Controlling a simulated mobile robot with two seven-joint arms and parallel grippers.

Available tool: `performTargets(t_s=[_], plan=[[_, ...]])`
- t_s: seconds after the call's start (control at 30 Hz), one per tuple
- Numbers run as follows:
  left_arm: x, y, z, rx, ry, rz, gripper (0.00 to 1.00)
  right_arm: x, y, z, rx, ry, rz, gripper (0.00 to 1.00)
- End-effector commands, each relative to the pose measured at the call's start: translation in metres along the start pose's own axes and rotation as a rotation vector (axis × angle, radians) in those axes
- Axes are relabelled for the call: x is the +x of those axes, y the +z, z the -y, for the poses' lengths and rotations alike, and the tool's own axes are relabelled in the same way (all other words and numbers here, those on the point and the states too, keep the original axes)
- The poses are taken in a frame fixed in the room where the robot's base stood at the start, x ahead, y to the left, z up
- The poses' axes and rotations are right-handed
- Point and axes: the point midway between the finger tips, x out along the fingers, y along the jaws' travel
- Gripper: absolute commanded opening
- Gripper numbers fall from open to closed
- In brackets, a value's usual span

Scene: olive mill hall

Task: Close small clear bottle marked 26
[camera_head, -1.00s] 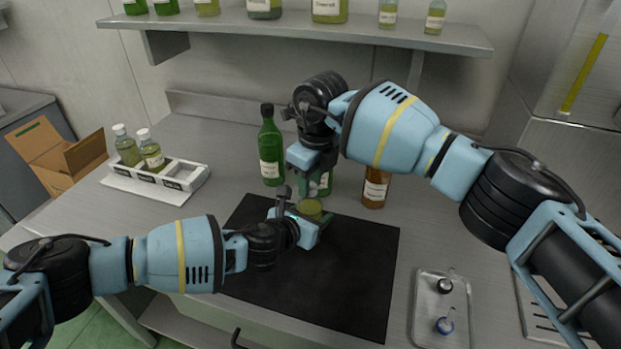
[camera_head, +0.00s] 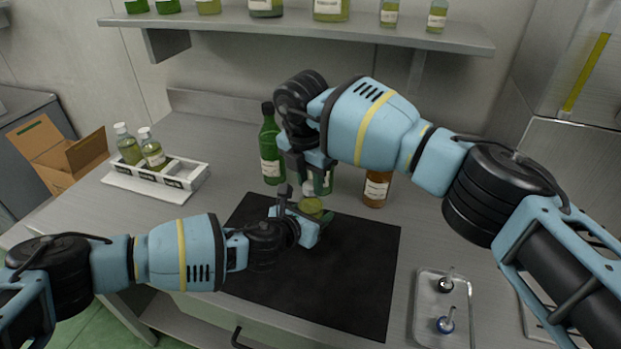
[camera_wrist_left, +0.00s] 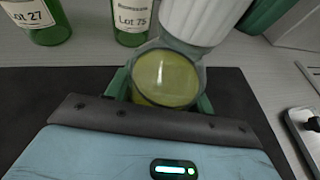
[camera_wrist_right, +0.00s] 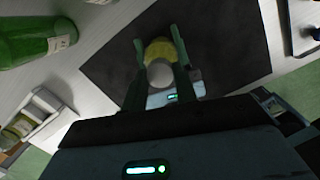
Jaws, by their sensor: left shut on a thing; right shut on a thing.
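The small clear bottle (camera_head: 311,207) holds yellow-green liquid and is above the black mat. My left gripper (camera_head: 305,218) is shut around its body; the bottle also shows large in the left wrist view (camera_wrist_left: 165,80). Its number cannot be read. My right gripper (camera_head: 316,184) is above the bottle, shut on a white cap (camera_wrist_left: 198,18). The cap also shows between the right fingers in the right wrist view (camera_wrist_right: 160,73), in line with the bottle. The cap is at the bottle's top; whether it is seated cannot be told.
Behind the grippers stand a green bottle (camera_head: 271,150), another green bottle marked Lot 75 (camera_wrist_left: 130,22) and a brown bottle (camera_head: 376,188). The black mat (camera_head: 330,275) is clear in front. A metal tray (camera_head: 428,312) with small stoppers lies right, a white rack (camera_head: 190,176) left.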

Motion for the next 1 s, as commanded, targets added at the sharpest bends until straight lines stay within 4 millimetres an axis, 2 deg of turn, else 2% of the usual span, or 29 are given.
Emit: performTargets(t_s=[0.7, 0.8, 0.93, 0.97, 1.0], plan=[[-0.0001, 0.0001, -0.0008, 0.000, 0.002, 0.000, 0.00, 0.0002, 0.0020, -0.0016, 1.332, -0.151, 0.001, 0.08], [-0.0001, 0.0000, -0.0008, -0.001, 0.002, 0.000, 0.00, 0.0004, 0.0026, -0.0013, 1.448, -0.163, 0.002, 0.08], [-0.0001, 0.0000, -0.0009, -0.001, 0.002, 0.000, 0.00, 0.0004, 0.0026, -0.0013, 1.437, -0.162, 0.002, 0.08], [-0.0001, 0.0000, -0.0009, -0.001, 0.002, 0.000, 0.00, 0.0004, 0.0026, -0.0012, 1.437, -0.162, 0.002, 0.31], [-0.0001, 0.0000, -0.0008, -0.001, 0.002, 0.000, 0.00, 0.0004, 0.0026, -0.0013, 1.436, -0.162, 0.002, 0.36]])
